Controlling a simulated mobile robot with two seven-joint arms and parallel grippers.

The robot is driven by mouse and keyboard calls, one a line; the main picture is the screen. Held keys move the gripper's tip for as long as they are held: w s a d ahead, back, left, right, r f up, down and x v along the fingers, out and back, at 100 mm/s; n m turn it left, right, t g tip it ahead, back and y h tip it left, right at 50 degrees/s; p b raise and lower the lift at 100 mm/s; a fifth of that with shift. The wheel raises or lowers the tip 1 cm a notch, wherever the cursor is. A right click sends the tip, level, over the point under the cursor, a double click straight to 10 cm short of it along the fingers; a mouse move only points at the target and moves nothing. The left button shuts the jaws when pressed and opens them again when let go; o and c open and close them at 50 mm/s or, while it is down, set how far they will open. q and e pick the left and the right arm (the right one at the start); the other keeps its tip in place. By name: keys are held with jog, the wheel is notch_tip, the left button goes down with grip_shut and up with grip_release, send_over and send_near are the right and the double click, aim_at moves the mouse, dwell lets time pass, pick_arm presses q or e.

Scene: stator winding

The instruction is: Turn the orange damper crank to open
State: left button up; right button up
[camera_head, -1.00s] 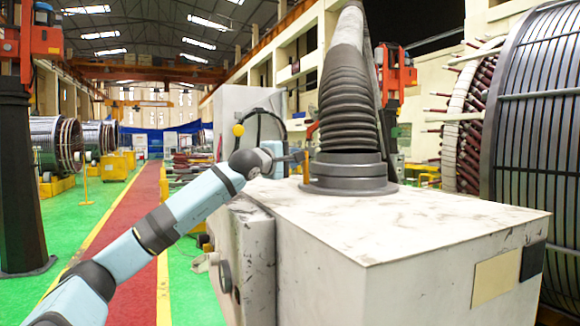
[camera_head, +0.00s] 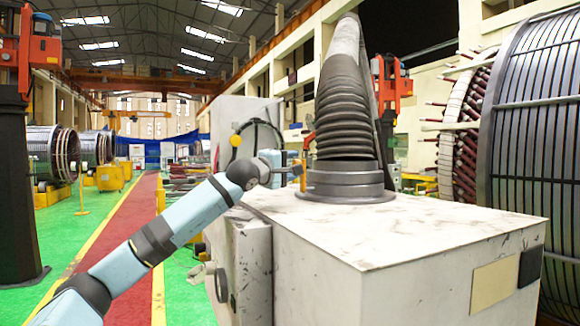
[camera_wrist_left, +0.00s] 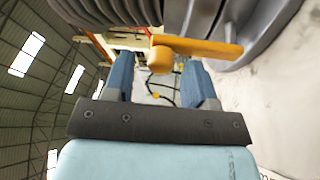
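The orange damper crank (camera_head: 303,178) is at the left side of the dark round collar (camera_head: 345,185) under the ribbed duct. In the left wrist view the crank (camera_wrist_left: 205,48) is a flat arm reaching right, with a short rounded handle (camera_wrist_left: 160,61) at its left end. My left gripper (camera_head: 288,171) comes in from the left at crank height. In the left wrist view my left gripper (camera_wrist_left: 157,66) is open, its two blue fingers on either side of the handle with visible gaps. Whether the handle is fully between the fingertips is unclear. My right gripper is not in view.
The collar and ribbed duct (camera_head: 343,115) stand on a worn white cabinet (camera_head: 400,235). A yellow knob (camera_head: 235,140) and black cable are behind my left arm. A large stator (camera_head: 535,130) is at the right. A red walkway (camera_head: 135,250) is at the left.

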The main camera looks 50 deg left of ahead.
pick_arm(q)
jog(key=shift+s+f+b, duration=0.3)
jog(key=shift+s+b, duration=0.15)
jog(key=s+b, duration=0.2)
jog(key=s, duration=0.1)
jog(key=s+f+b, duration=0.1)
jog(key=s+b, duration=0.1)
jog(key=b, duration=0.1)
jog(key=s+d+b, duration=0.1)
jog(key=s+b, duration=0.2)
jog(key=shift+s+f, duration=0.15)
jog(key=shift+s, duration=0.2)
jog(key=s+b, duration=0.2)
jog(key=s, duration=0.1)
jog(key=shift+d, duration=0.2)
jog(key=shift+s+b, duration=0.45)
jog(key=shift+s, duration=0.1)
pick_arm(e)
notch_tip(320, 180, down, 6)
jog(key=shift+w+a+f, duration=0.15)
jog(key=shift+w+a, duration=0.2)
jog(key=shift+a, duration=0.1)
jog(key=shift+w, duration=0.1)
